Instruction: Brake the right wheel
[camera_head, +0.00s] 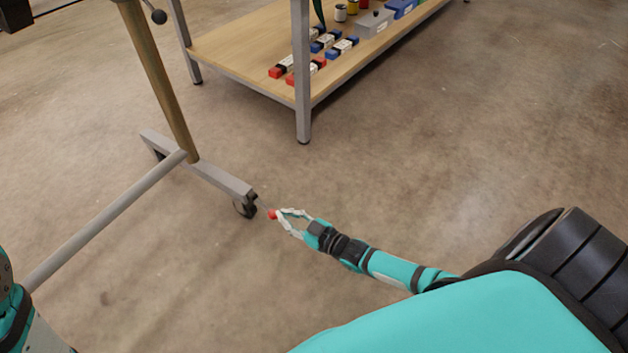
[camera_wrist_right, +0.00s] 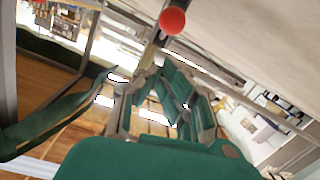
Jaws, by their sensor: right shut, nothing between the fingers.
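The right wheel (camera_head: 245,206) is a dark caster under the near end of the grey frame foot (camera_head: 215,179). A short lever beside it ends in a red knob (camera_head: 272,214). My right gripper (camera_head: 279,213) is shut with nothing between its fingers, its tips right at the knob. In the right wrist view the round red knob (camera_wrist_right: 172,21) shows just beyond the fingertips of the right gripper (camera_wrist_right: 160,58). I cannot tell whether they touch. Part of my left arm shows at the lower left, but its gripper is out of view.
A grey crossbar (camera_head: 105,222) runs from the foot to the lower left, and a wooden post (camera_head: 157,80) rises from the foot. A shelf (camera_head: 232,55) with blue and red items stands behind. The concrete floor (camera_head: 420,160) to the right is clear.

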